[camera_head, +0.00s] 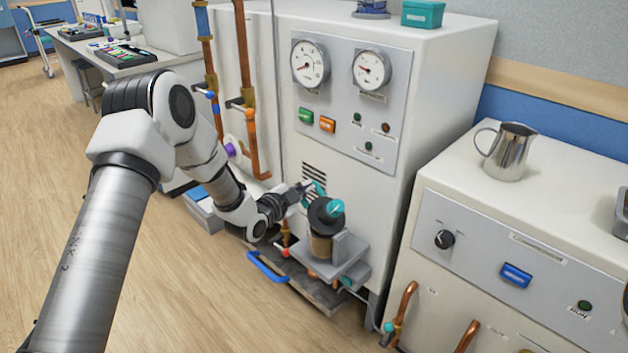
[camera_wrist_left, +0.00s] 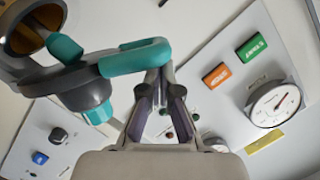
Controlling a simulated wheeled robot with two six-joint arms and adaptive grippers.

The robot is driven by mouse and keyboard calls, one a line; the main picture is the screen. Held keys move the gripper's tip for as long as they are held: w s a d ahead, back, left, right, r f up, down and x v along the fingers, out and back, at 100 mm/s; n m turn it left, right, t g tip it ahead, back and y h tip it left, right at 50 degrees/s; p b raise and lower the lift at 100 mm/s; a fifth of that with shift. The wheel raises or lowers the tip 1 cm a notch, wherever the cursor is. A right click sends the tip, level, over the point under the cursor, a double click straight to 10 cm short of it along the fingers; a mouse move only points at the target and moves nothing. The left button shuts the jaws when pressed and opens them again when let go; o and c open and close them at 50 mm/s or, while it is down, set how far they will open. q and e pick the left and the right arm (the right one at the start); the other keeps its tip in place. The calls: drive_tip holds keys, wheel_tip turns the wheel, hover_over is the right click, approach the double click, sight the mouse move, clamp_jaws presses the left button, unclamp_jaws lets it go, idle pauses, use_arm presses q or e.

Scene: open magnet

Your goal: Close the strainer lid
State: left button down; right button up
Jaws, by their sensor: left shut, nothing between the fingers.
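The strainer has a brass-coloured body (camera_head: 321,246) on a grey bracket at the machine's front. Its dark grey lid (camera_head: 318,217) looks tilted above the body, with a teal knob and a teal handle. In the left wrist view, the lid (camera_wrist_left: 88,92) is at the upper left, beside a round brass-coloured opening (camera_wrist_left: 22,38). The teal handle (camera_wrist_left: 130,60) reaches across in front of my fingertips; whether they touch it is unclear. My left gripper (camera_head: 303,190) is shut and empty, just left of the lid. It also shows in the wrist view (camera_wrist_left: 158,82). My right gripper is not in view.
The white machine (camera_head: 430,120) with gauges stands directly behind the strainer. Copper pipes (camera_head: 246,100) rise to the left. A low dark platform with a blue handle (camera_head: 267,267) lies below. A white cabinet (camera_head: 470,230) with a metal jug (camera_head: 510,152) stands at right. Floor at left is open.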

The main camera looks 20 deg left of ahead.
use_arm(q)
drive_tip(key=w+a+f+n+g+h, duration=0.1)
drive_tip(key=a+f+n, duration=0.2)
drive_tip(key=f, duration=0.4)
drive_tip(key=shift+w+a+f+n+b, duration=0.15)
drive_tip(key=shift+a+f+n+b, duration=0.25)
drive_tip(key=shift+n, duration=0.2)
